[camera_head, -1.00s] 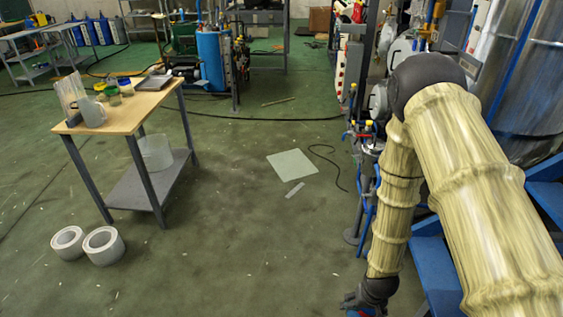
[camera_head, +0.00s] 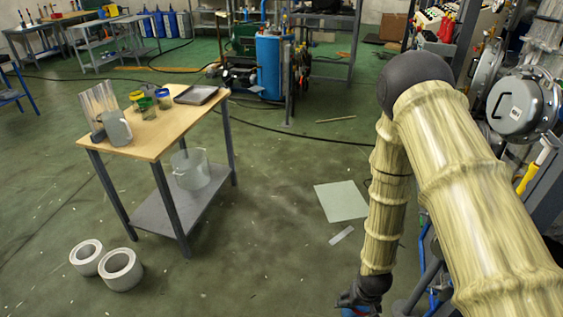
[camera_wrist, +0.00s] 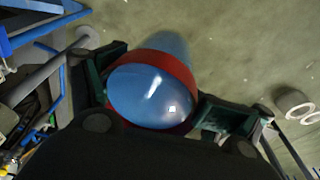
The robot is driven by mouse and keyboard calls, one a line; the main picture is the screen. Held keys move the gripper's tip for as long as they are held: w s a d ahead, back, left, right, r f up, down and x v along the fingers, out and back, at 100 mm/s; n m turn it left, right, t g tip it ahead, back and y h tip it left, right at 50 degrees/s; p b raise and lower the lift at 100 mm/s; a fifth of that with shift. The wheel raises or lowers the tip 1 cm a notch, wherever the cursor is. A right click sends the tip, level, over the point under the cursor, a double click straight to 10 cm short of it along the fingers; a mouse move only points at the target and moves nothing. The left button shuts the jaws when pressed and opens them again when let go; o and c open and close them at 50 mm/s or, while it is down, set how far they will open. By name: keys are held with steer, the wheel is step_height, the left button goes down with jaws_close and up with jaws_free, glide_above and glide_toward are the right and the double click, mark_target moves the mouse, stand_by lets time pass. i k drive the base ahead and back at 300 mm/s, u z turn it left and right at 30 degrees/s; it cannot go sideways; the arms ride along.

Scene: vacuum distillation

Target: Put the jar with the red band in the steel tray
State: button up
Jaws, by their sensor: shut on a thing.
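My gripper (camera_wrist: 150,98) is shut on the jar with the red band (camera_wrist: 142,92). In the wrist view, the jar shows a shiny blue rounded end, the red band around it, and a paler blue part beyond. In the head view, my gripper (camera_head: 362,298) hangs low at the bottom edge, and only a bit of blue jar (camera_head: 354,312) shows under it. The steel tray (camera_head: 197,94), flat and dark grey, lies at the far right corner of the wooden table (camera_head: 180,128), to the left of and well away from my gripper. It looks empty.
Several small jars (camera_head: 147,107), a grey container (camera_head: 116,128) and an upright ribbed clear piece (camera_head: 98,101) stand on the table. A clear bucket (camera_head: 190,168) is on its lower shelf. White rolls (camera_head: 120,269) lie on the floor. Equipment (camera_head: 520,110) crowds the right. Floor between is open.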

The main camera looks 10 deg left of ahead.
mark_target(199, 95)
steer(key=u, duration=0.35)
steer(key=i, duration=1.4)
steer(key=u, duration=0.6)
steer(key=i, duration=1.2)
steer(key=u, duration=0.25)
